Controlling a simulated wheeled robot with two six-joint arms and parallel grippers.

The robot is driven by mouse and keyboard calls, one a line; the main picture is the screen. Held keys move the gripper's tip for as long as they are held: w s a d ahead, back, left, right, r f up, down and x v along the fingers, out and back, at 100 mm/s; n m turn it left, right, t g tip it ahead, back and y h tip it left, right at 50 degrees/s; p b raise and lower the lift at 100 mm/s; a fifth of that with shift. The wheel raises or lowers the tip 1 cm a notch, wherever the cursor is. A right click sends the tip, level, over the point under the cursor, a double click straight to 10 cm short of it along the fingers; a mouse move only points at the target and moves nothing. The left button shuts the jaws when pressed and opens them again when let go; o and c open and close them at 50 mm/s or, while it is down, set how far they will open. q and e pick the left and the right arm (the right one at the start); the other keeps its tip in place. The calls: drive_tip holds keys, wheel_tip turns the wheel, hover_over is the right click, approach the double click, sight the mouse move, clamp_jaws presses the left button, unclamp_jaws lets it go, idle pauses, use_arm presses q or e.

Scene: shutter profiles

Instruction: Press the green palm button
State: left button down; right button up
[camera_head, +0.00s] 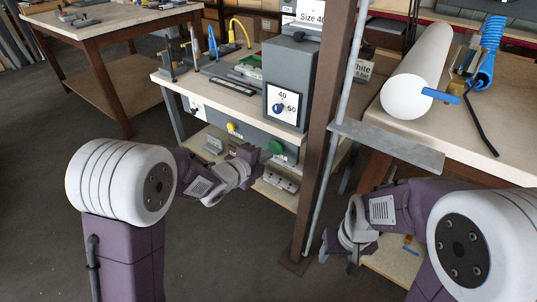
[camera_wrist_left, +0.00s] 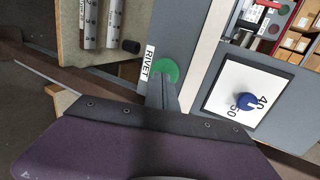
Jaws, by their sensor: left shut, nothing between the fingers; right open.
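The green palm button (camera_head: 277,147) is on the front of the grey machine under the bench top. In the left wrist view the green button (camera_wrist_left: 168,68) is round, beside a label reading "RIVET". My left gripper (camera_head: 257,153) is shut and empty, just left of and slightly below the button in the head view. In the left wrist view its closed fingers (camera_wrist_left: 163,88) point at the button and overlap its lower part. I cannot tell whether they touch it. My right gripper (camera_head: 340,252) is open and empty, low and right of the brown post.
A dial panel (camera_head: 286,106) with a blue knob stands above the button. A yellow button (camera_head: 232,127) is farther left on the machine front. A brown post (camera_head: 325,130) stands between my arms. A bench with a white roll (camera_head: 418,75) is at right.

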sight(276, 147)
use_arm(q)
drive_tip(key=shift+w+d, duration=0.35)
drive_tip(key=shift+w, duration=0.1)
use_arm(e)
drive_tip(key=shift+f, duration=0.1)
use_arm(q)
drive_tip(key=shift+w+d, duration=0.45)
drive_tip(key=shift+w, duration=0.15)
drive_tip(key=shift+r, duration=0.3)
use_arm(e)
drive_tip(key=shift+s+a, duration=0.15)
drive_tip(key=shift+s, duration=0.05)
drive_tip(key=shift+f, duration=0.1)
